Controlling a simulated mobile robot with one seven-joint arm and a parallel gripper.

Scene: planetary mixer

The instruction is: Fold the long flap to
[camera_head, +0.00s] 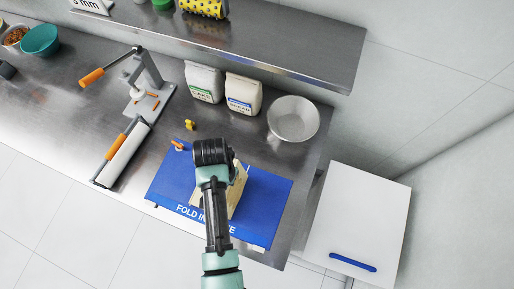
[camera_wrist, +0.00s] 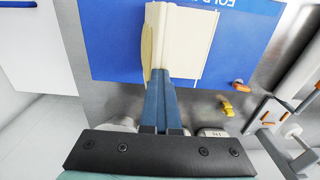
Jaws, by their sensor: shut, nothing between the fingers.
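A cream dough sheet (camera_head: 238,190) lies on the blue mat (camera_head: 275,198), which has white "FOLD" lettering. My arm covers part of the dough in the head view. In the wrist view the dough (camera_wrist: 200,50) has a flat part on the right and a narrow, raised, fold-like strip at the left. My gripper (camera_wrist: 159,73) has its blue fingers together and empty. Their tips overlap the near end of the raised strip in the wrist view; I cannot tell whether they touch it. The gripper's fingers are hidden by my arm in the head view.
Two flour bags (camera_head: 243,94) and a metal bowl (camera_head: 293,118) stand behind the mat. A rolling pin (camera_head: 122,152) and a lever press (camera_head: 143,82) are at the left. A small yellow object (camera_head: 190,125) lies behind the mat. A white cabinet (camera_head: 358,222) stands right of the counter.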

